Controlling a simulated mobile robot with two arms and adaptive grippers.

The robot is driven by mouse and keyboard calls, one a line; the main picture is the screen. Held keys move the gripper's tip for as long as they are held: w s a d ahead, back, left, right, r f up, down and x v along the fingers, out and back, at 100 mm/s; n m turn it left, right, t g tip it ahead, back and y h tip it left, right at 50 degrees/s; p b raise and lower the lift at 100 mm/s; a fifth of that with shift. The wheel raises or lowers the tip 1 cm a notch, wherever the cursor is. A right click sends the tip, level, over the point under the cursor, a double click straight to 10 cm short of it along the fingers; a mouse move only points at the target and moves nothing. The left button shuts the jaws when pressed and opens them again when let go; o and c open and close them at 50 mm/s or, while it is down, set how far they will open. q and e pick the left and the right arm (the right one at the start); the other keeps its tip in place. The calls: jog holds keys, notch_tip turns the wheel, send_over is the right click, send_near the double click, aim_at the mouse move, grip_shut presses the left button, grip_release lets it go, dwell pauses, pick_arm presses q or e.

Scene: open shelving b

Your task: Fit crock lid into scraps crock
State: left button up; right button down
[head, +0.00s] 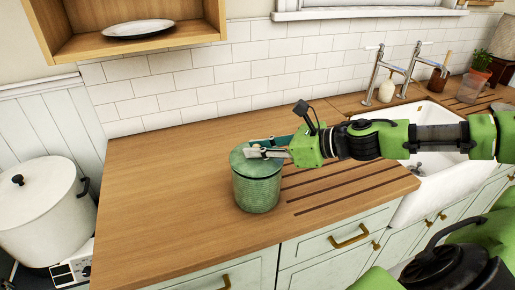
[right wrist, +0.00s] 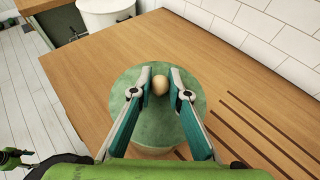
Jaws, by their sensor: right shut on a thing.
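In the right wrist view the lid (right wrist: 150,112) is a green disc with a pale wooden knob (right wrist: 160,82). My right gripper (head: 254,150) reaches in from the right and is shut on the knob, one finger on each side; its fingertips also show in the right wrist view (right wrist: 160,78).
The counter (head: 165,190) is clear left of the crock. Drain grooves and a white sink (head: 440,165) lie to the right. A tiled wall stands behind. A white lidded pot (head: 40,210) is at far left, and a wooden shelf holds a plate (head: 139,29) above.

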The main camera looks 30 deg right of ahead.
jog(key=shift+f+b, duration=0.55)
jog(key=shift+b, duration=0.3)
dwell(1.1)
jog(key=c, duration=1.3)
grip_release()
jog(key=shift+r, duration=0.1)
jog(key=shift+r+p, duration=3.25)
jog(key=shift+r, duration=0.65)
